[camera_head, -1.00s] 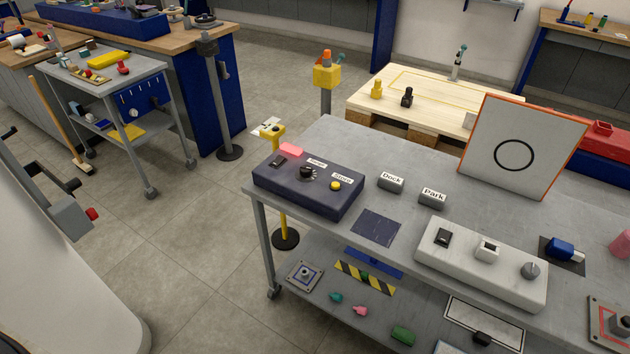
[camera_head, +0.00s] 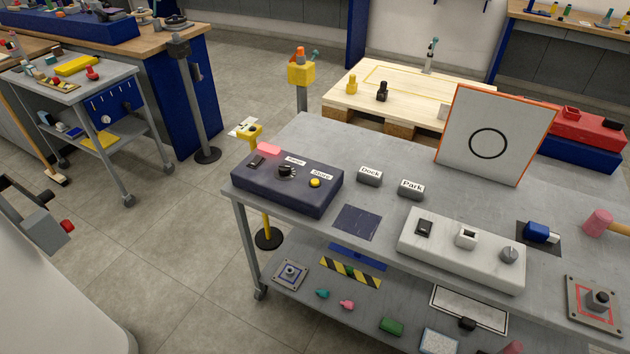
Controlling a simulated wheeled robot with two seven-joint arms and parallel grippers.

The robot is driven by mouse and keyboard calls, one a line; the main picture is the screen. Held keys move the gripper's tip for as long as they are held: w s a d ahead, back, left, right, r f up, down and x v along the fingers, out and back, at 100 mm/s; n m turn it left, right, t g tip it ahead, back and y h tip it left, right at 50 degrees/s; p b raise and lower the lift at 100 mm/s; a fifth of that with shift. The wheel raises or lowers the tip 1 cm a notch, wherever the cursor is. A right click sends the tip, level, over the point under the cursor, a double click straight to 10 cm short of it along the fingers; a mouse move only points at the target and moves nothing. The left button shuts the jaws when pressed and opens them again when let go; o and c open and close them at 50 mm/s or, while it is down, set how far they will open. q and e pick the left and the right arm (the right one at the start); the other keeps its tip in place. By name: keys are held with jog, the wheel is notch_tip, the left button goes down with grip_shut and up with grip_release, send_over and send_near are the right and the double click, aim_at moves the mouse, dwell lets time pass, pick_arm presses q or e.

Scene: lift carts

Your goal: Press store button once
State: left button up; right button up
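The store button (camera_head: 315,183) is a small round yellow button on the right part of a dark blue control box (camera_head: 290,195). A white label reading "Store" (camera_head: 321,174) lies just behind it. The box also carries a black knob (camera_head: 287,171) and a black rocker switch (camera_head: 257,161). The box stands at the left end of a grey cart (camera_head: 385,236). A grey arm part with a red tip shows at the left edge. I cannot make out gripper fingers in this view, and nothing touches the button.
"Dock" (camera_head: 369,177) and "Park" (camera_head: 411,188) blocks stand right of the box. A white panel with switches (camera_head: 460,252) lies at the front right, and an upright board with a circle (camera_head: 495,134) stands behind. A yellow post (camera_head: 265,225) stands left of the cart.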

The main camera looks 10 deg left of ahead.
pick_arm(q)
grip_shut()
dwell(1.4)
